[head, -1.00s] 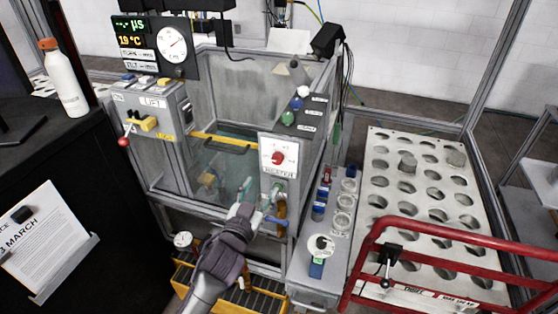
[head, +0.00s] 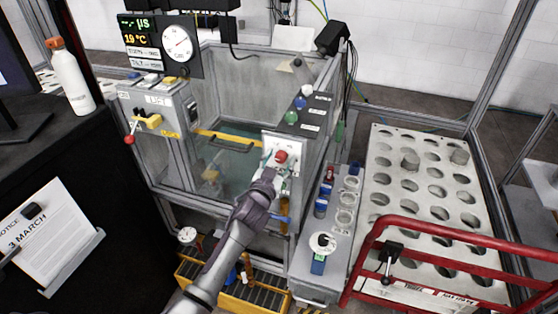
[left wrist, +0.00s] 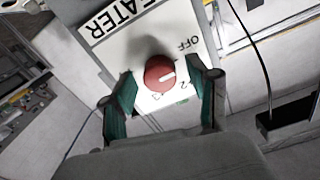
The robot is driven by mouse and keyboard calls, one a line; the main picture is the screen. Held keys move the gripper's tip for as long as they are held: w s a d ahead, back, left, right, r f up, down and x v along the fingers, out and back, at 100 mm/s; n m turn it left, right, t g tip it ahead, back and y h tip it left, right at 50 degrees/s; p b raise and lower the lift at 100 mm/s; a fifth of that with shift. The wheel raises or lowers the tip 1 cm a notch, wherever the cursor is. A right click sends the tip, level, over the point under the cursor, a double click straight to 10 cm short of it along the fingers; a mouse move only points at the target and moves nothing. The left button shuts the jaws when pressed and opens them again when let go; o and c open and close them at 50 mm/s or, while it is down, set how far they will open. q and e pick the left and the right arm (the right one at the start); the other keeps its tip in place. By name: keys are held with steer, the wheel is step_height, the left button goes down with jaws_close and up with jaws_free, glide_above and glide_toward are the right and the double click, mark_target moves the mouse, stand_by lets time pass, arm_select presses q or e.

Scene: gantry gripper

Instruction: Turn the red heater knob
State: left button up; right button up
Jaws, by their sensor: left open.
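The red heater knob (head: 281,157) sits on a white panel (head: 270,143) on the front of the glass-walled tank. In the left wrist view the knob (left wrist: 160,73) has a white pointer line, with "OFF" and number marks around it on the panel (left wrist: 125,40) lettered "HEATER". My left gripper (head: 279,160) is at the panel. In the left wrist view its green-padded fingers (left wrist: 163,90) are open, one on each side of the knob, with a gap visible on the left side. Whether the right finger touches the knob is unclear. My right gripper is not in view.
A grey lift box (head: 158,110) with a red-tipped lever stands left of the tank (head: 227,160). A grey ledge with jars (head: 325,240), a perforated rack (head: 400,180) and a red rail (head: 450,235) are on the right. A yellow-edged grate lies below.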

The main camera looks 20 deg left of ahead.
arm_select(q)
jaws_close()
